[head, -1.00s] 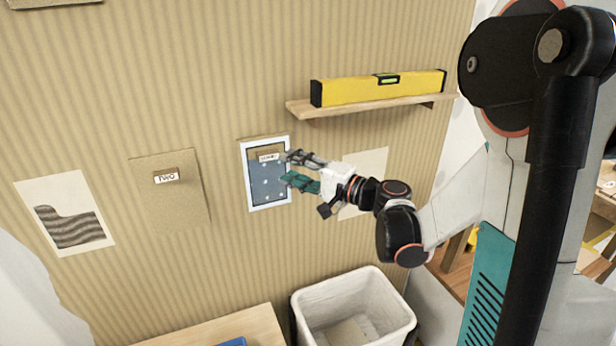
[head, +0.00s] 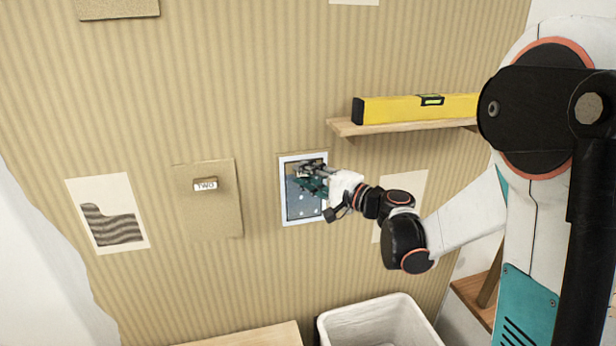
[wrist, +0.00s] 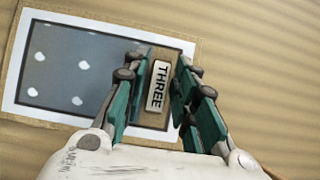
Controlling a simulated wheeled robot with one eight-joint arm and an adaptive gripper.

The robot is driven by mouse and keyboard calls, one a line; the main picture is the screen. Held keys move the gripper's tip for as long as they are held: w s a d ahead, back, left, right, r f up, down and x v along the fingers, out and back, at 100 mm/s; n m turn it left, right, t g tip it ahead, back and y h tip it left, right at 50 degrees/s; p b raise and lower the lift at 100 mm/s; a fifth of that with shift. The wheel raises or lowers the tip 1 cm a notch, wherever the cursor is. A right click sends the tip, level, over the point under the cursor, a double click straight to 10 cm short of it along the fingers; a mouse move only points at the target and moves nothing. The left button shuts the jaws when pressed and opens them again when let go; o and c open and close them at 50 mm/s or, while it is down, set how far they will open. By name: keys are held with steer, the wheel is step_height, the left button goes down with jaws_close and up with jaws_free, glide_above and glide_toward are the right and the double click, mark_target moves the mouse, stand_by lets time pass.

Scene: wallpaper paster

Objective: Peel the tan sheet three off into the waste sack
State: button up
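The tag reading THREE (wrist: 159,86) sits on a tan strip (wrist: 151,120) at one end of a blue-grey panel with white dots (wrist: 70,65) and a white border. In the head view this panel (head: 296,203) hangs on the striped wall, with the tan strip at its top. My gripper (wrist: 160,60) has its teal fingers apart, one on each side of the tag. Whether they touch it cannot be told. In the head view my gripper (head: 312,180) covers the tag and part of the panel. A white open container (head: 372,322), perhaps the waste sack, stands below, cut off by the frame edge.
A tan sheet tagged TWO (head: 208,215) and a cream sheet with a brown striped shape (head: 98,187) are to the left. A shelf (head: 400,127) with a yellow level (head: 395,108) is above right. A wooden tabletop (head: 255,336) is below.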

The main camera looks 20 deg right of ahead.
jaws_close()
steer(key=shift+s, duration=0.65)
steer(key=shift+s, duration=0.3)
steer(key=shift+s, duration=0.15)
steer(key=shift+s, duration=0.3)
steer(key=shift+s, duration=0.35)
steer(key=shift+s, duration=0.35)
steer(key=shift+s, duration=0.5)
